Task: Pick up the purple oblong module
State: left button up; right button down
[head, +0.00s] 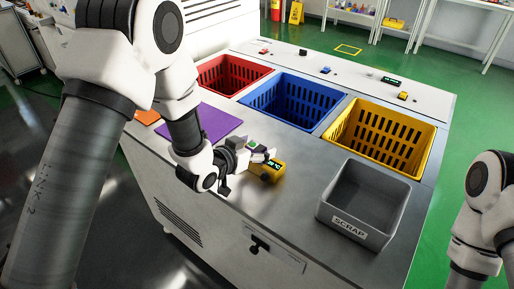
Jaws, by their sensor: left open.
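A flat purple mat (207,123) lies left of the gripper, partly behind my left arm. My right arm shows at the right edge, but its gripper is out of view.
Red (232,75), blue (291,100) and yellow (380,137) crates stand in a row behind the worktop. A grey scrap bin (362,200) stands at the right. Small items, including a yellow one (403,96), sit on the back ledge.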

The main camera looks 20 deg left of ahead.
pick_arm(q)
jog(key=shift+w+f, duration=0.1)
jog(key=shift+s+d+r, duration=0.1)
jog(key=shift+s+r, duration=0.15)
jog(key=shift+s, duration=0.05)
jog(key=c, duration=0.4)
jog(key=shift+f, duration=0.1)
jog(key=c, duration=1)
